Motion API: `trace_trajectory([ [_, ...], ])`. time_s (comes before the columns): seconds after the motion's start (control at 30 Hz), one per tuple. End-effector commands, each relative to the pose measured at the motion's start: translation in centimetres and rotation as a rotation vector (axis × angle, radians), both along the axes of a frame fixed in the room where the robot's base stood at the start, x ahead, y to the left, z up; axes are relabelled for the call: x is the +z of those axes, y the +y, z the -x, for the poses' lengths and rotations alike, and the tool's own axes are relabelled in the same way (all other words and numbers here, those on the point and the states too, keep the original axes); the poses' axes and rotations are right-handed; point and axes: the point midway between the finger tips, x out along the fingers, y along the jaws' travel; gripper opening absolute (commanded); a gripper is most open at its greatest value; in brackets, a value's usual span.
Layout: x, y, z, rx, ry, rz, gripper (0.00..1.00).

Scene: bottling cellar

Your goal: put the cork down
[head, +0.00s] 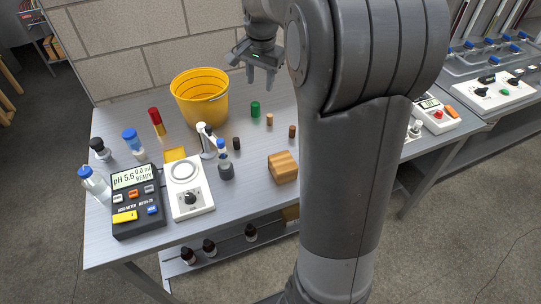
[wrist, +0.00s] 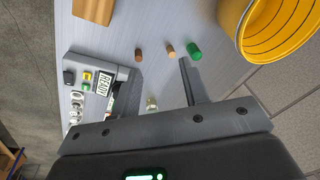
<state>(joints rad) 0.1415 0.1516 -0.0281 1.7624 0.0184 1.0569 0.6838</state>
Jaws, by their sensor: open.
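A small light tan cylinder (head: 270,118) that looks like a cork stands on the grey bench. A browner cork-like cylinder (head: 292,131) stands to its right; I cannot tell which one is the task's cork. In the wrist view the tan one (wrist: 171,50) and the brown one (wrist: 138,54) stand in a row, beyond the fingers. My gripper (head: 260,80) is open and empty, raised above the back of the bench, apart from both. Its two fingers also show spread in the wrist view (wrist: 148,88).
A green cylinder (head: 255,109) stands beside the tan one, with a yellow bucket (head: 201,111) behind to the left. A wooden block (head: 283,168), a dark stopper (head: 236,143), a pH meter (head: 137,201) and a stirrer plate (head: 189,199) stand nearer. My arm hides part of the bench.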

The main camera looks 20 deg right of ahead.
Motion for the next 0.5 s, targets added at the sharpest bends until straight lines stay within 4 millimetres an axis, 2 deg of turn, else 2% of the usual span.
trace_trajectory([
  [0.03,1.1,0.8,1.7,0.044,-0.02,0.008,0.41],
  [0.2,3.3,3.0,7.1,0.202,-0.077,0.044,0.41],
  [0.37,4.4,4.8,12.3,0.348,-0.13,0.085,0.41],
  [0.5,4.5,6.1,16.8,0.475,-0.176,0.127,0.41],
])
